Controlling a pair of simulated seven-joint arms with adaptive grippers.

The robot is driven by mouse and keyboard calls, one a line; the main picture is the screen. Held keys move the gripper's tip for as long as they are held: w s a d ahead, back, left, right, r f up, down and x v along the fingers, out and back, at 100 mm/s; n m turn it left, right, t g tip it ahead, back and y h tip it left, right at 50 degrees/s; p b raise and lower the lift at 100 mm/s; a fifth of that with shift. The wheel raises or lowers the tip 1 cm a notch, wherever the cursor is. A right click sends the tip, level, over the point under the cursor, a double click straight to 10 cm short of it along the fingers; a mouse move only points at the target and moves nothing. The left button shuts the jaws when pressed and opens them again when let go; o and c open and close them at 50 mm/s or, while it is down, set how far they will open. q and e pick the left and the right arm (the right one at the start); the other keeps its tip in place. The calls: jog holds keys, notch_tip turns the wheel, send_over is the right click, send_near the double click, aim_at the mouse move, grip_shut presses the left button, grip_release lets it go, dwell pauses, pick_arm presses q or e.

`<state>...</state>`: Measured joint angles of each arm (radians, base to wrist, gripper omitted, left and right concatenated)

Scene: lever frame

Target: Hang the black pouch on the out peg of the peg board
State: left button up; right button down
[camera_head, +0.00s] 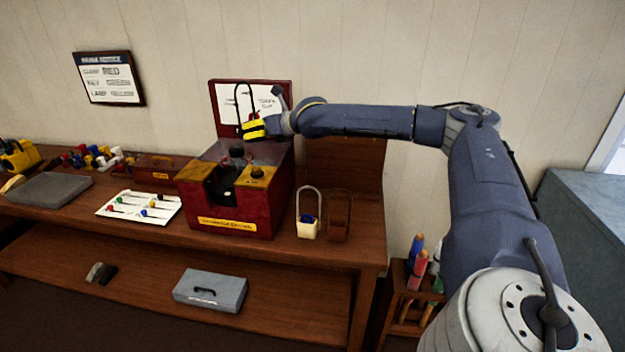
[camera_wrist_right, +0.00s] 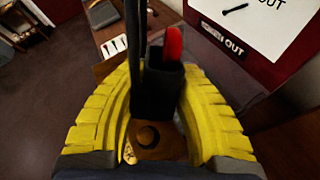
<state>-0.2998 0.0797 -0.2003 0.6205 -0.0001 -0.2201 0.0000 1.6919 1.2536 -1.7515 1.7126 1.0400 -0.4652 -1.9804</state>
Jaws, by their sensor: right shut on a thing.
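The black pouch (camera_wrist_right: 157,92) is between the yellow fingers of my right gripper (camera_head: 252,129) in the right wrist view, with a red item sticking up from it. Its dark strap rises in a tall loop (camera_head: 237,98) above the gripper in the head view. The white peg board (camera_head: 226,98) stands on a dark red backing behind the red box. My right gripper is shut on the pouch in front of this board. The board's OUT label (camera_wrist_right: 234,47) shows at upper right in the wrist view. I cannot tell whether the strap touches a peg. My left gripper is out of view.
The red box (camera_head: 252,205) stands below my gripper on the wooden bench. A cream padlock (camera_head: 308,228) and a brown open holder (camera_head: 338,217) stand right of it. A white sheet with small coloured items (camera_head: 139,207) lies left. A grey case (camera_head: 210,290) is on the lower shelf.

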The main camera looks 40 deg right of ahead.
jog(key=shift+n+t+y, duration=0.4)
jog(key=shift+n+y, duration=0.1)
jog(key=d, duration=0.1)
jog(key=s+d+f, duration=0.1)
jog(key=d, duration=0.2)
jog(key=shift+s+f, duration=0.35)
jog(key=shift+s, duration=0.05)
jog(key=s+d+f+y, duration=0.1)
jog(key=s+d+f, duration=0.1)
jog(key=d+f, duration=0.1)
jog(key=shift+s+d+f+n+t, duration=0.25)
jog(key=shift+d+f+n+t, duration=0.15)
jog(key=shift+d, duration=0.1)
jog(key=shift+s+d+f, duration=0.1)
jog(key=shift+f, duration=0.05)
